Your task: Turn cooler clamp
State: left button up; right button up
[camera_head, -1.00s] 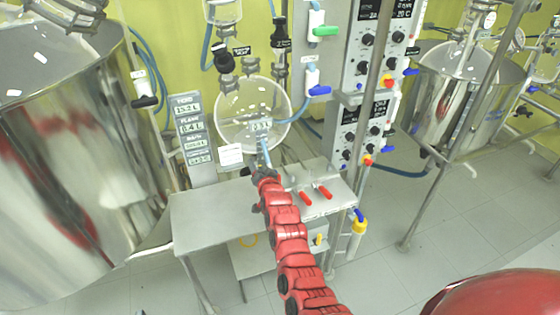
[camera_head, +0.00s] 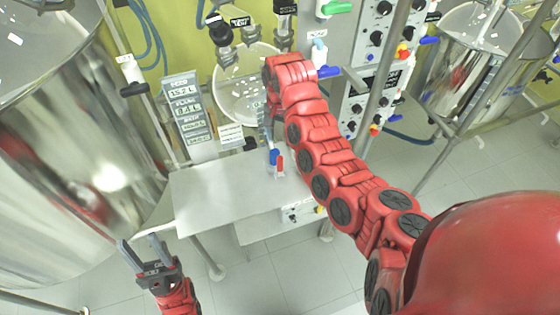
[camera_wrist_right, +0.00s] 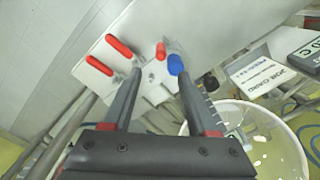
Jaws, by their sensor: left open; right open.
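In the right wrist view, a blue knob (camera_wrist_right: 175,64) and a small red handle (camera_wrist_right: 160,50) sit close together at the edge of a metal plate. Two longer red handles (camera_wrist_right: 118,45) lie to their left. Which part is the cooler clamp I cannot tell. My right gripper (camera_wrist_right: 158,72) is open and empty, its right fingertip close to the blue knob; contact is unclear. In the head view the blue knob (camera_head: 273,157) and red handle (camera_head: 280,164) show below my right arm, which hides the other handles. My left gripper (camera_head: 140,248) is open and empty at lower left.
A round glass vessel (camera_head: 235,95) stands behind the metal table (camera_head: 215,190). A large steel tank (camera_head: 75,150) is at left. Control boxes (camera_head: 378,50) and a vertical pole (camera_head: 388,75) stand to the right. A paper label (camera_wrist_right: 262,75) shows beside the vessel.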

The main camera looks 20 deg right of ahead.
jog(key=b, duration=0.3)
send_over(280, 164)
jog(key=w, duration=0.1)
notch_tip(280, 164, down, 7)
jog(key=shift+d, duration=0.15)
notch_tip(280, 164, down, 6)
jog(key=shift+f+p, duration=0.15)
jog(key=shift+p, duration=0.95)
jog(key=shift+f, duration=0.65)
grip_shut()
